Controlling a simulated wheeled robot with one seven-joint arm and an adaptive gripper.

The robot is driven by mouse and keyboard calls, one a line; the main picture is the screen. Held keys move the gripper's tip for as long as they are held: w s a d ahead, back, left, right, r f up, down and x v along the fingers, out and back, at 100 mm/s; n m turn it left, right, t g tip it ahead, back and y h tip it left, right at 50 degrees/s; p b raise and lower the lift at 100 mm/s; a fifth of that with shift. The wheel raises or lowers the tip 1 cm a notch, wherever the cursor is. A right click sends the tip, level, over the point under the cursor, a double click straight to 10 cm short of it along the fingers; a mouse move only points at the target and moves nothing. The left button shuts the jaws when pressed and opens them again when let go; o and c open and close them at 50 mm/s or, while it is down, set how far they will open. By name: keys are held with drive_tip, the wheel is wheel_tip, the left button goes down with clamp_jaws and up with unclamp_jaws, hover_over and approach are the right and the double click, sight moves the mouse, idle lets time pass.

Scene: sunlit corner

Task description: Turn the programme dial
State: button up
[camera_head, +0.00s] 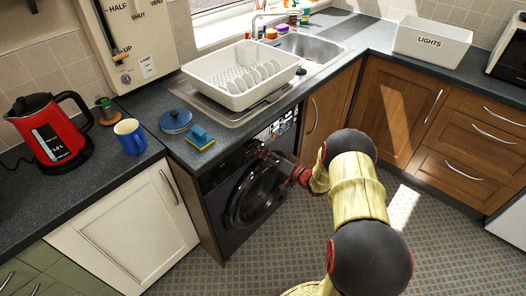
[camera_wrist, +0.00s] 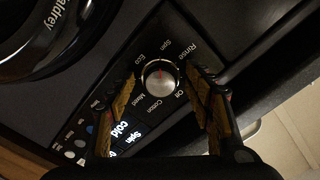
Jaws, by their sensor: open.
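My gripper (camera_wrist: 163,80) is open, with one finger on each side of the dial. I cannot tell whether the fingers touch it. In the head view my gripper (camera_head: 268,153) is at the upper front of the black washing machine (camera_head: 222,224), and the dial is hidden there.
The round door (camera_head: 255,198) is below the panel. Above, the counter holds a blue-and-yellow sponge (camera_head: 200,138), a blue-lidded pot (camera_head: 175,121) and a white dish rack (camera_head: 213,82). A blue mug (camera_head: 130,136) and red kettle (camera_head: 50,130) stand left. The floor ahead is clear.

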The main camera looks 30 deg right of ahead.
drive_tip(key=v, duration=1.2)
idle(0.3)
